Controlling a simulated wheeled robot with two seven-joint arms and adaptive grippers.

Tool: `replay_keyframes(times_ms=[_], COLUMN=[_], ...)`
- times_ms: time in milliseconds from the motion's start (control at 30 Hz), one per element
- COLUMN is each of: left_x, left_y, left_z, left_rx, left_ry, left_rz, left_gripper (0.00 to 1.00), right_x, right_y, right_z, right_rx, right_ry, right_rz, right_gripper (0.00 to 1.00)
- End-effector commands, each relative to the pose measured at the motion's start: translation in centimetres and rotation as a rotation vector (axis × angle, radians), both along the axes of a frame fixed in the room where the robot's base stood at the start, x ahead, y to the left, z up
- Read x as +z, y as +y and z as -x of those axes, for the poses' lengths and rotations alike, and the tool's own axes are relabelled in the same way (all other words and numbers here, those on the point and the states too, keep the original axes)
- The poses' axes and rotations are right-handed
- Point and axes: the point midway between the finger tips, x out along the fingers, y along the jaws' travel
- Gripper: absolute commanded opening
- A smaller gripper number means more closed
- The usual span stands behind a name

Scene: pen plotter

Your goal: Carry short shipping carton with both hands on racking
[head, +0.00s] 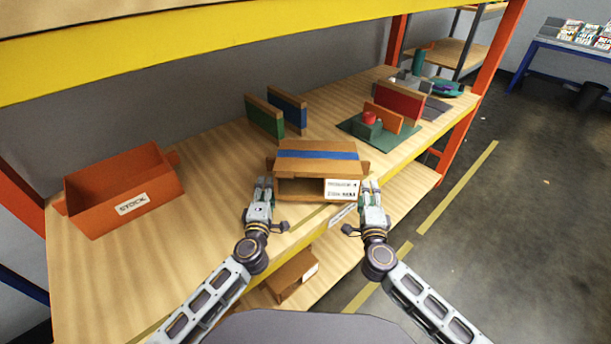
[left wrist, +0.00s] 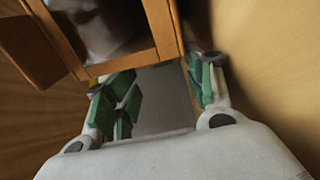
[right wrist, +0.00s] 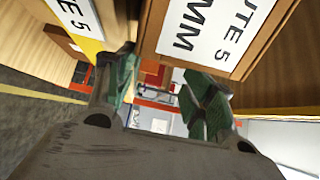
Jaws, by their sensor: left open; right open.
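The short shipping carton (head: 318,150) sits on the wooden shelf of the racking (head: 215,210), near its front edge. It is brown with a blue strip on top, a dark opening in front and a white label at front right. My left gripper (head: 263,184) is open at the carton's left front side. The carton's edge (left wrist: 163,28) shows above its green-padded fingers (left wrist: 160,90) in the left wrist view. My right gripper (head: 370,187) is open at the right front corner. The labelled carton face (right wrist: 240,50) shows close above its fingers (right wrist: 165,90). Contact cannot be told.
An orange STOCK bin (head: 150,180) stands at the left. Green (head: 264,118) and blue (head: 288,110) boards stand behind the carton. A green fixture (head: 362,131) and a red board (head: 405,102) are at the right. Another carton (head: 290,275) lies below. A yellow beam (head: 200,48) crosses overhead.

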Motion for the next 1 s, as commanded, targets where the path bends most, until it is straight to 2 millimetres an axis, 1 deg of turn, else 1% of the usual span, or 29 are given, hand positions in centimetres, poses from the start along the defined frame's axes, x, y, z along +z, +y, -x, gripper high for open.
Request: replay_keyframes(times_ms=[33, 400, 700, 733, 900, 1000], left_x=[0.1, 0.1, 0.0, 0.0, 0.0, -0.1], left_y=[-0.7, 0.6, 0.8, 0.8, 0.9, 0.9], left_z=[0.2, 0.1, 0.1, 0.1, 0.1, 0.1], left_rx=[-0.017, -0.011, -0.007, -0.007, -0.006, -0.006], left_ry=[-0.001, -0.001, 0.000, 0.000, 0.000, 0.002], left_rz=[0.003, 0.001, 0.000, 0.000, 0.000, 0.000], left_gripper=[0.54, 0.54, 0.54, 0.55, 0.75, 0.75], right_x=[0.1, 0.0, 0.0, 0.0, 0.0, 0.0], right_y=[0.7, -0.6, -0.9, -0.9, -0.9, -0.9], right_z=[0.2, 0.1, 0.1, 0.1, 0.1, 0.1], right_rx=[0.018, 0.011, 0.007, 0.007, 0.006, 0.005], right_ry=[0.000, 0.001, 0.001, 0.001, 0.001, 0.001], right_rz=[-0.005, -0.002, -0.001, 0.000, 0.000, 0.000], right_gripper=[0.54, 0.54, 0.54, 0.55, 0.75, 0.75])
